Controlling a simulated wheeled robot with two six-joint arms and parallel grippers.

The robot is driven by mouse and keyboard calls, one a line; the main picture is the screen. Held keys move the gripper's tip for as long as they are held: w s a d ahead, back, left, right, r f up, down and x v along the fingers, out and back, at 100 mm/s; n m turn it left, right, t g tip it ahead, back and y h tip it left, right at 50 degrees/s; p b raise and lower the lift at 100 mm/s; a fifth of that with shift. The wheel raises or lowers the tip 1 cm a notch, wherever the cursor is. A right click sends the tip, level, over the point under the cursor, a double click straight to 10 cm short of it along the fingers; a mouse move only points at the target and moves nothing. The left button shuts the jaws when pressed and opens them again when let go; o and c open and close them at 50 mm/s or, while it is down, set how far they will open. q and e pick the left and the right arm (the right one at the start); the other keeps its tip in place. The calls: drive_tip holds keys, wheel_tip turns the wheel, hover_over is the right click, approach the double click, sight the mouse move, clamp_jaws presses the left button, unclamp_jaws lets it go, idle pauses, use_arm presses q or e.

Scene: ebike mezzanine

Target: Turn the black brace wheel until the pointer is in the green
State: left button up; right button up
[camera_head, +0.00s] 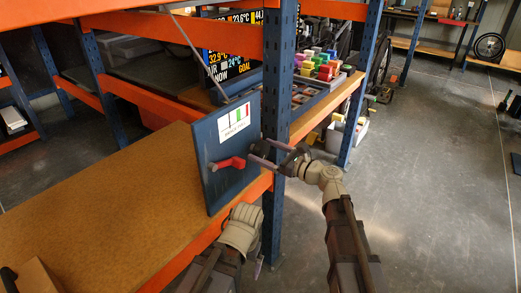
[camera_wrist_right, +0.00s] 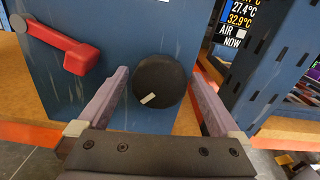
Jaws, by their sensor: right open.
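The black brace wheel (camera_wrist_right: 165,76) is round, with a short white mark near its lower left edge, on a blue panel (camera_head: 212,135). My right gripper (camera_head: 264,153) is open at the panel's right side. In the right wrist view its two fingers stand on either side of the wheel, and gaps show beside it. A white gauge card (camera_head: 234,122) with green and red bands is on the panel's upper part; its pointer is too small to read. My left arm is low in the head view, below the panel; its gripper is barely seen, its jaws unclear.
A red lever (camera_wrist_right: 65,48) sits on the panel left of the wheel. A blue rack post (camera_head: 280,75) stands right behind the panel. The wooden shelf (camera_head: 100,200) is mostly bare. Coloured blocks (camera_head: 322,66) are on the shelf behind. Floor at right is open.

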drive_tip(key=shift+x, duration=0.9)
drive_tip(key=shift+s, duration=0.1)
drive_tip(key=c, duration=1.2)
